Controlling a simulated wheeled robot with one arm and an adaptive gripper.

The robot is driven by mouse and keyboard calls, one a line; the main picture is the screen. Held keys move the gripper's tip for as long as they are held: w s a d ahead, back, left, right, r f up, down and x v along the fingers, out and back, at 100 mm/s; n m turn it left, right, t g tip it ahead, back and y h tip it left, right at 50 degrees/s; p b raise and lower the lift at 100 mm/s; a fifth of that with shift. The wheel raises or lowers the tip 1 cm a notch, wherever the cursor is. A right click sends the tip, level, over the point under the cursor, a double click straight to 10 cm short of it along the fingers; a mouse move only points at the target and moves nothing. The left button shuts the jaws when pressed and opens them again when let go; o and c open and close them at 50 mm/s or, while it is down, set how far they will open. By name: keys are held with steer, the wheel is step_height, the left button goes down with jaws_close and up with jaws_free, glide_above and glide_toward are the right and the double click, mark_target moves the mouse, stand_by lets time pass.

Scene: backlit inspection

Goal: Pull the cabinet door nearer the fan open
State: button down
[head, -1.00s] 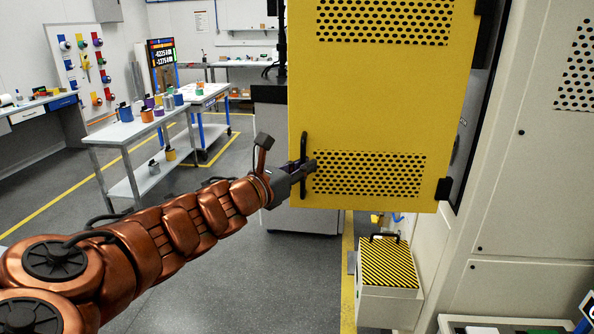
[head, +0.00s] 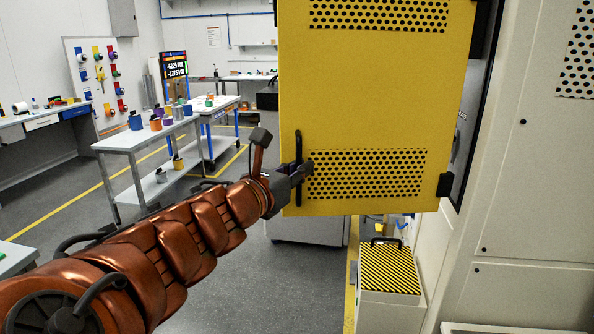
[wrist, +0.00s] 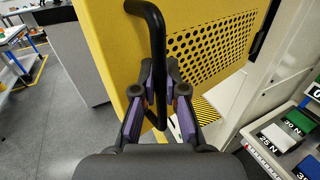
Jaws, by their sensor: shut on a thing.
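The yellow cabinet door (head: 370,100) stands swung out from the pale cabinet (head: 530,190), with perforated panels and hinges on its right side. Its black vertical bar handle (head: 298,160) is near the door's left edge. My gripper (head: 301,173) is at the lower part of that handle. In the wrist view my gripper (wrist: 160,100) is shut with its purple-padded fingers on either side of the handle (wrist: 157,45), and the door (wrist: 110,40) is beyond it. No fan can be made out for certain.
A box with a striped lid (head: 390,268) stands on the floor below the door. A grey table with several cups (head: 130,143) is at the left. Grey floor (head: 255,270) is clear below my arm. A tray with labelled blocks (wrist: 275,143) shows at the right in the wrist view.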

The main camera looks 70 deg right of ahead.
steer(key=shift+w, duration=0.1)
steer(key=c, duration=1.2)
jaws_free()
steer(key=shift+w+a+f+m+y, duration=0.15)
steer(key=shift+a+f+m+y, duration=0.15)
steer(key=shift+f+m, duration=0.25)
steer(key=w+a+f+m+t+y+p, duration=0.4)
steer(key=a+f+m+y, duration=0.5)
steer(key=a+f, duration=0.5)
steer(key=a+f+m+y+p, duration=0.1)
steer(key=a+f+m+y, duration=0.1)
steer(key=a, duration=0.9)
steer(key=a+f+m+g+y, duration=0.1)
steer(key=a+f+m+y, duration=0.2)
steer(key=a, duration=0.9)
steer(key=f+y, duration=0.1)
steer(key=y, duration=0.1)
steer(key=shift+w+a+f+y+p, duration=0.25)
steer(key=shift+w+a+y+p, duration=0.05)
steer(key=shift+y+p, duration=0.1)
